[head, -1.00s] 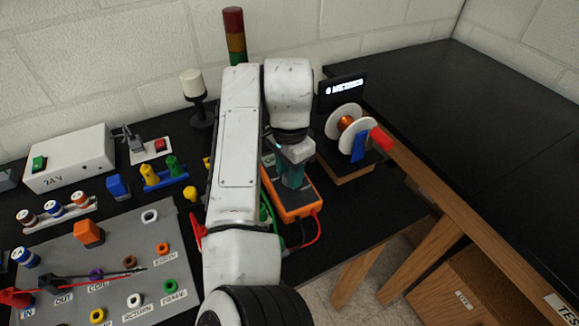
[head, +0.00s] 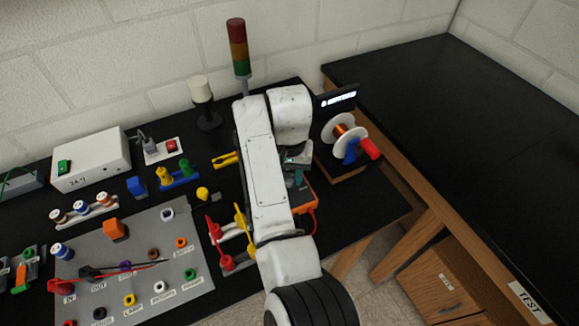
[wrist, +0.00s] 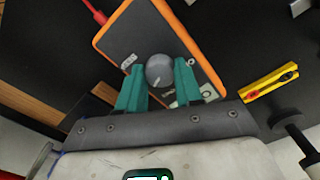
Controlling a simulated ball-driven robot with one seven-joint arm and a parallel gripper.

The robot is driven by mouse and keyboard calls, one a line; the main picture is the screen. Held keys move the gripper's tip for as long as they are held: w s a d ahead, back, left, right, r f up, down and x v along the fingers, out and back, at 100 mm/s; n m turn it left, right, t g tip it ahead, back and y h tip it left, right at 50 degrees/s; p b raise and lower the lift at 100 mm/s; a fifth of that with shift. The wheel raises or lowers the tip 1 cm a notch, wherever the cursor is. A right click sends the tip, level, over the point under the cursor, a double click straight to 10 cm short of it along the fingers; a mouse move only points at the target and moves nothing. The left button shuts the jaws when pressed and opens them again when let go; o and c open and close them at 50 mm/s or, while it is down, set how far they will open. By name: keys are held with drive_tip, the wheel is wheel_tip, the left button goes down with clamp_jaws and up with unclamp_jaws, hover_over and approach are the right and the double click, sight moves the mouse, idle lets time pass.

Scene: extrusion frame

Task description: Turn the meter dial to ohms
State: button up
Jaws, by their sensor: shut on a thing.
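The meter is an orange-edged box with a dark face; its edge (head: 303,197) shows in the head view, partly hidden by my arm. In the wrist view its dark face (wrist: 133,35) fills the upper middle. The round grey dial (wrist: 158,66) sits on that face, with a pale mark on its lower edge. Small white labels lie around it, too small to read. My gripper (wrist: 160,73) has its two teal fingers on either side of the dial, shut on it. In the head view my gripper (head: 298,172) points down over the meter.
A wire spool (head: 345,132) on a wooden base stands close right of the meter. Red and yellow clips (head: 217,240) and a grey terminal board (head: 140,255) lie left of my arm. The dark table at right is clear.

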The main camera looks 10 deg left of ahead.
drive_tip(key=shift+r+n+p, duration=0.1)
drive_tip(key=shift+n+p, duration=0.3)
drive_tip(key=shift+n, duration=0.5)
drive_tip(key=o, duration=1)
drive_tip(key=shift+o, duration=0.2)
wheel_tip(320, 180, up, 11)
drive_tip(key=shift+f, duration=0.2)
